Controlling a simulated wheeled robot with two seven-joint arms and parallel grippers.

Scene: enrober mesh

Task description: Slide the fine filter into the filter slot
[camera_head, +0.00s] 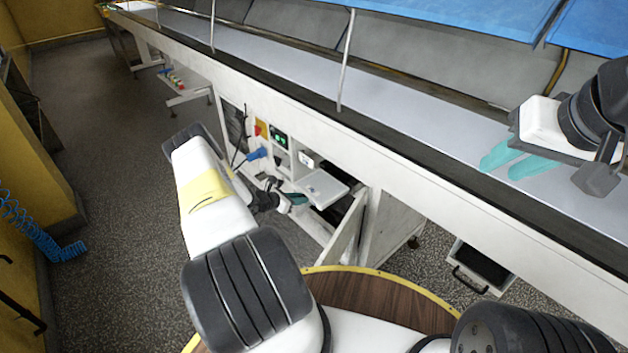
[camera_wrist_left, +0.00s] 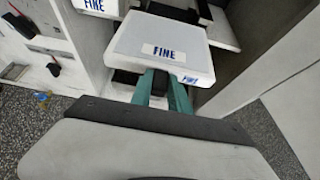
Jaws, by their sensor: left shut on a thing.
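The fine filter (camera_head: 324,188) is a flat white panel held at the open cabinet under the conveyor. In the left wrist view the filter (camera_wrist_left: 150,32) carries FINE labels on its top and its front edge. My left gripper (camera_head: 299,199) is shut on its near edge; its teal fingers (camera_wrist_left: 163,80) reach under the panel's front. Another FINE label (camera_wrist_left: 94,5) is on a white surface beyond it at the upper left. Dark openings show behind and below the panel; I cannot tell which is the slot. My right gripper (camera_head: 497,168) is open and empty above the belt.
A control panel with a green display (camera_head: 279,138) and a blue plug (camera_head: 257,153) is left of the filter. An open cabinet door (camera_head: 347,236) stands right of it. The conveyor belt (camera_head: 400,113) runs above.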

